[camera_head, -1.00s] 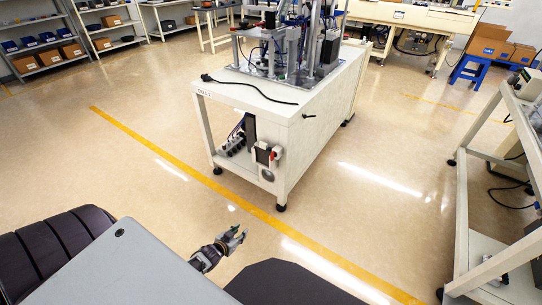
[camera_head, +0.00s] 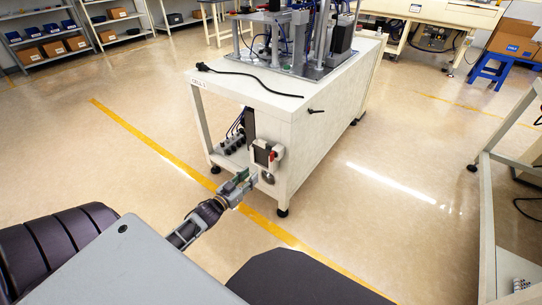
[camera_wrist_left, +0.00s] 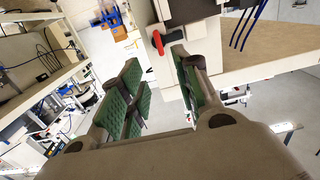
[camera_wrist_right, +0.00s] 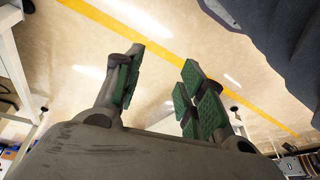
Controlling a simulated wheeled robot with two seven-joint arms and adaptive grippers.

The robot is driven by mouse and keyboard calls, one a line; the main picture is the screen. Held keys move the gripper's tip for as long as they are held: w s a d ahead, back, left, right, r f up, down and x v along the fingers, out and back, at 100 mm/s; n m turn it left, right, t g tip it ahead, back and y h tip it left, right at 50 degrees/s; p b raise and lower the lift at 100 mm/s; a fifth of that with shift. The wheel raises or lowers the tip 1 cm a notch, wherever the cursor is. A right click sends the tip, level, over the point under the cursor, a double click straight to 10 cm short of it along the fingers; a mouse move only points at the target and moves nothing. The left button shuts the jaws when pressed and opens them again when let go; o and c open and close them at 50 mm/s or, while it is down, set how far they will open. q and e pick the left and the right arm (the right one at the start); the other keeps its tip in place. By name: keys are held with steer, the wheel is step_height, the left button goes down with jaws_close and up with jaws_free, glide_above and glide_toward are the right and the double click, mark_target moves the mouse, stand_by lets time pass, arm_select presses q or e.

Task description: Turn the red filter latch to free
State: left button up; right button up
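The red filter latch (camera_head: 273,155) is a small red part on the filter unit at the front lower corner of the white machine bench. In the left wrist view the red latch (camera_wrist_left: 157,42) shows beyond the fingers, nearer the right finger, with clear space before it. My left gripper (camera_head: 244,183) is just left of and below the latch in the head view, apart from it. Its green-padded fingers (camera_wrist_left: 160,85) are spread and hold nothing. My right gripper (camera_wrist_right: 160,82) is open and empty above the floor in the right wrist view. It is not visible in the head view.
The white bench (camera_head: 300,140) carries a machine on top, with a black cable (camera_head: 240,80) hanging over its top. Pneumatic fittings (camera_head: 233,140) sit on its lower shelf, left of the filter. A white rack (camera_head: 487,220) stands at the right. The floor between them is clear.

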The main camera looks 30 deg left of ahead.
mark_target(271, 153)
arm_select(q)
steer(key=shift+w+r, duration=0.25)
steer(key=shift+r, duration=0.35)
arm_select(e)
steer(key=shift+w+a+r, duration=0.1)
steer(key=shift+r, duration=0.35)
arm_select(q)
steer(key=shift+w, duration=0.15)
steer(key=w+d+b, duration=0.1)
steer(key=w+b, duration=0.3)
steer(key=w, duration=0.9)
steer(key=shift+w, duration=0.25)
arm_select(e)
step_height(271, 153, down, 9)
steer(key=w+a+t+y, duration=0.1)
steer(key=a, duration=0.1)
steer(key=shift+w+a+t+y, duration=0.25)
steer(key=shift+a+t+y, duration=0.05)
steer(key=shift+a+t, duration=0.1)
arm_select(q)
jaws_close()
